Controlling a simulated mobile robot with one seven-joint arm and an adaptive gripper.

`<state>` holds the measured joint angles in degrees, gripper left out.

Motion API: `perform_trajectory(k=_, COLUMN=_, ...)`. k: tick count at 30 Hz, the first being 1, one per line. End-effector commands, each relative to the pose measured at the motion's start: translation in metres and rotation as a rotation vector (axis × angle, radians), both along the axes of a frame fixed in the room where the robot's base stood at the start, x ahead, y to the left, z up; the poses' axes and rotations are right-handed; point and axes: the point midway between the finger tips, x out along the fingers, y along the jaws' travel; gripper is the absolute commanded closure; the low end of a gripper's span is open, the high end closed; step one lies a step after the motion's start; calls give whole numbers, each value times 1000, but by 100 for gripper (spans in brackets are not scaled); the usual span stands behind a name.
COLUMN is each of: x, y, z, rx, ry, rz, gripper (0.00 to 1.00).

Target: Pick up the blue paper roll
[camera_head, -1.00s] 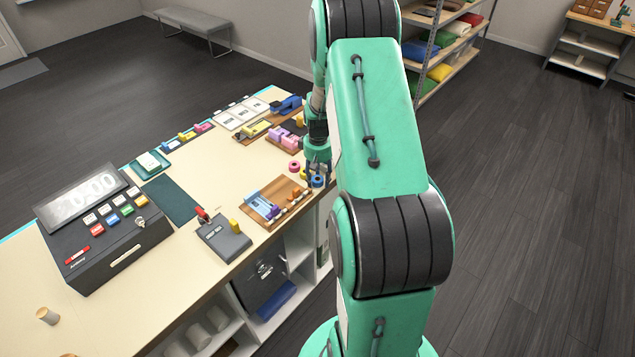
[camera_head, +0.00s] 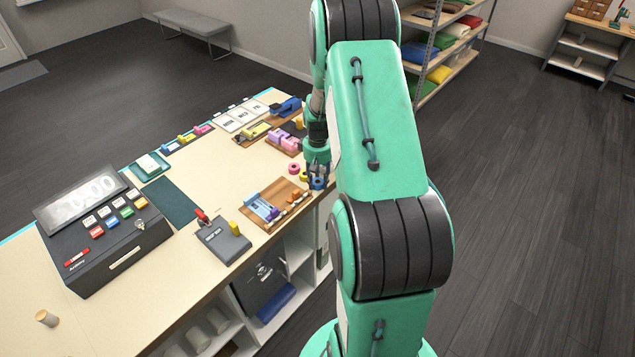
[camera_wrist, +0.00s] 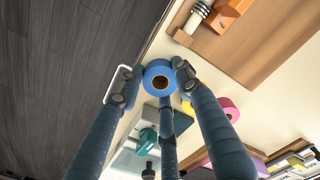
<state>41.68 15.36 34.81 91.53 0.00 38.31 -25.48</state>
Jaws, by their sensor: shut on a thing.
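The blue paper roll (camera_wrist: 160,77) is a small ring with a dark hole. In the wrist view it sits between the fingertips of my gripper (camera_wrist: 158,72), which are closed on it from the sides. In the head view my gripper (camera_head: 317,178) is at the counter's near right edge, with the blue roll (camera_head: 318,184) low between its fingers, partly hidden. I cannot tell whether the roll touches the counter or is just above it.
A pink roll (camera_wrist: 228,109) lies close beside the gripper. A wooden tray (camera_head: 283,218) with small items is nearby, left of the gripper in the head view. The counter (camera_head: 215,170) also holds a cash register (camera_head: 105,235) and a grey device (camera_head: 222,239). The counter edge is very near.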

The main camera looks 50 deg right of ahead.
Motion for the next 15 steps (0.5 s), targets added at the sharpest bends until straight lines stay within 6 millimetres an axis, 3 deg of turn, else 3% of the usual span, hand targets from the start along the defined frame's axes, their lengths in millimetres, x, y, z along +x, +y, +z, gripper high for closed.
perform_trajectory(k=7, x=1, y=0, z=14, rx=-2, ry=-2, rz=0, gripper=85)
perform_trajectory(k=12, x=1, y=-1, z=37, rx=-2, ry=-3, rz=0, gripper=85)
perform_trajectory(k=15, x=-12, y=10, z=36, rx=2, ry=2, rz=0, gripper=85)
